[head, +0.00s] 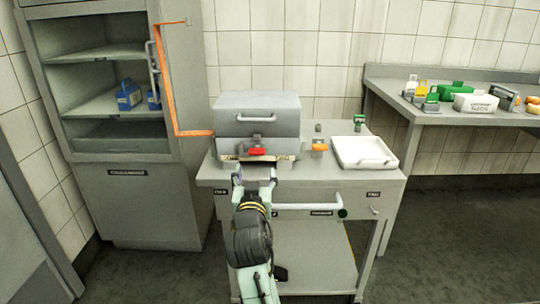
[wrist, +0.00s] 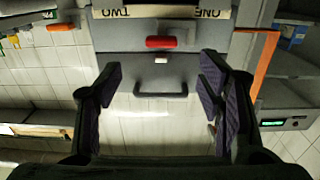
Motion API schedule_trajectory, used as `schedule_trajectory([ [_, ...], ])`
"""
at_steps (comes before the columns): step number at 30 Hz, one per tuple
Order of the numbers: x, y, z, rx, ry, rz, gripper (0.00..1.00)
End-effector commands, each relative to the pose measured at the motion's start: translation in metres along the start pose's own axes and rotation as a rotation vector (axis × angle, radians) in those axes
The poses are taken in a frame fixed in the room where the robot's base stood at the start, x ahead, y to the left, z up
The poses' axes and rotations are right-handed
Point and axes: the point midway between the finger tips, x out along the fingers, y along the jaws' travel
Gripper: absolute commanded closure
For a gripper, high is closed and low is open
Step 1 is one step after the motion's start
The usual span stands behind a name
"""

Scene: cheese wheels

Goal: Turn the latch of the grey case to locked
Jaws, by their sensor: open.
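The grey case (head: 257,115) sits shut on the grey cart, with a bar handle on its lid front. Its red latch (head: 257,152) is on the front face near the bottom and lies roughly level. The latch also shows in the wrist view (wrist: 160,42), with a small white mark beside it and a strip (wrist: 160,12) reading ONE and TWO. Which position the latch is in, I cannot tell. My gripper (head: 255,174) is open and empty in front of the case. In the wrist view the latch lies ahead between the fingers (wrist: 162,72), apart from them.
A white tray (head: 350,150) and a small orange item (head: 320,147) stand on the cart right of the case. The cart's drawer handle (head: 308,206) is below. An open cabinet (head: 130,180) is at left; a side table (head: 460,112) with several items is at right.

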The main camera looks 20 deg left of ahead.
Motion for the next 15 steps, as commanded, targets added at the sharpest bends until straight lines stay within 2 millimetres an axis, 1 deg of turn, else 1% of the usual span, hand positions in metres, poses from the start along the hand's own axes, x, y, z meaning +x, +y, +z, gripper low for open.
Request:
schedule_trajectory([
  [5,0.023,0.000,-0.002,-0.002,-0.001,0.001,0.38],
  [12,0.069,0.000,-0.003,-0.002,0.000,0.000,0.38],
  [15,0.085,0.000,-0.003,-0.002,0.001,0.000,0.38],
])
